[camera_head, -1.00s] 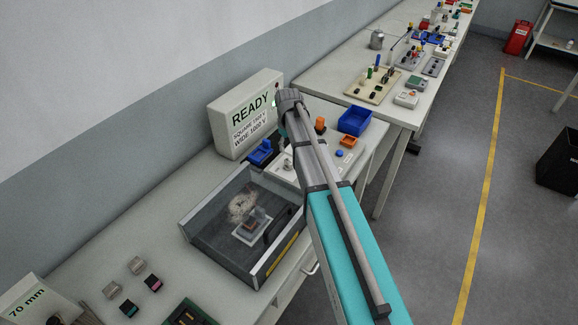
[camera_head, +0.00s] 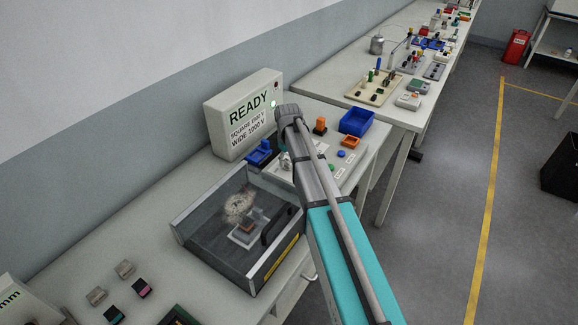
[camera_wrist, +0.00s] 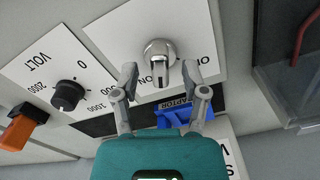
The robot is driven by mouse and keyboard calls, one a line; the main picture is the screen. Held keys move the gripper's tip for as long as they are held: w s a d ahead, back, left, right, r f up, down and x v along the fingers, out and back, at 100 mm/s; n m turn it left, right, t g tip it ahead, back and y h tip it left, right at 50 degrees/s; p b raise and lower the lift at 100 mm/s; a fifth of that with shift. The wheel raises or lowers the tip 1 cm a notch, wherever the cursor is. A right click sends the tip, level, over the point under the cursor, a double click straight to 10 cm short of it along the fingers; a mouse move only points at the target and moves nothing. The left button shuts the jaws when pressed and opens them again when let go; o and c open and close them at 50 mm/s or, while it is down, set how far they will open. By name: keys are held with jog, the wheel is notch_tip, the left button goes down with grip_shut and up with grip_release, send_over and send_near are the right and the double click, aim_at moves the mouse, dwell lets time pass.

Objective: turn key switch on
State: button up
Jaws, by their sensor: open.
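The key switch (camera_wrist: 158,52) is a round silver lock with a flat metal key, on a white plate in the upper middle of the wrist view. The key's bar points down in that picture. Lettering beside it is partly covered by my fingers. My gripper (camera_wrist: 160,76) is open, with one finger on each side of the key and no clear contact.
A VOLT dial (camera_wrist: 67,95) sits left of the switch, with an orange part (camera_wrist: 20,128) beyond. A blue adaptor (camera_wrist: 185,115) lies near the right finger. The READY box (camera_head: 240,112), clear-walled enclosure (camera_head: 240,228) and blue bin (camera_head: 357,121) stand around the panel.

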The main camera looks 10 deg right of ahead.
jog(key=shift+f, duration=0.45)
jog(key=shift+c, duration=0.2)
grip_shut()
